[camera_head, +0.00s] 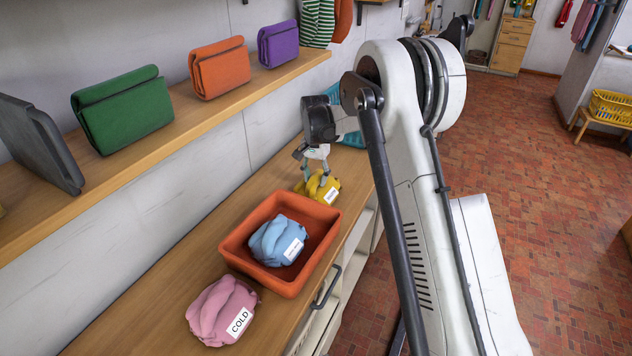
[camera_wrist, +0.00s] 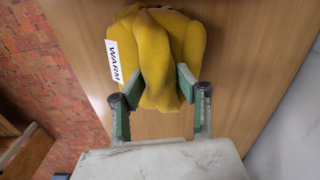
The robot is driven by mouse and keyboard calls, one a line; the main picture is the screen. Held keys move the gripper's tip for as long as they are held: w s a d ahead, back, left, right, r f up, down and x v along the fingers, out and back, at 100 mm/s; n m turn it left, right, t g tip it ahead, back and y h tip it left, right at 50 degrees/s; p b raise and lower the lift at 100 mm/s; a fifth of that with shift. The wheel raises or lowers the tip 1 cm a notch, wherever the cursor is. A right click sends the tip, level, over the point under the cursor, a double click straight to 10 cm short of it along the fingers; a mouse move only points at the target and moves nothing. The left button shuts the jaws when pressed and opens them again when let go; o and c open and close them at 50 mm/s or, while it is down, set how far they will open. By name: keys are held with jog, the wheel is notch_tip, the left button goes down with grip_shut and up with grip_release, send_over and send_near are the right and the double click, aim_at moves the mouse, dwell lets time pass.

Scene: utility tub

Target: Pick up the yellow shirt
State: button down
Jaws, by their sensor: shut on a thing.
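The yellow shirt (camera_head: 322,187) is a bundled cloth with a white label, on the wooden counter beyond the orange tub. In the wrist view the yellow shirt (camera_wrist: 157,50) fills the upper middle, and its label reads WARM. My gripper (camera_head: 312,170) is over the shirt from above. In the wrist view my gripper (camera_wrist: 158,92) has its green-padded fingers on both sides of the shirt's near part, shut on it. I cannot tell whether the shirt is lifted off the counter.
An orange tub (camera_head: 320,246) holds a blue bundled shirt (camera_head: 277,241). A pink shirt (camera_head: 222,310) labelled COLD lies nearer on the counter. Above left, a wooden shelf (camera_head: 185,128) carries green (camera_head: 122,108), orange (camera_head: 219,68) and purple (camera_head: 278,44) folded items.

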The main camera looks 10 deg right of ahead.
jog(key=shift+r, duration=0.4)
notch_tip(320, 180, up, 2)
jog(key=shift+r, duration=0.1)
jog(key=s+d+b, duration=0.1)
jog(key=s+d, duration=1)
jog(key=d, duration=0.2)
jog(key=shift+s+d, duration=0.3)
jog(key=shift+d, duration=0.1)
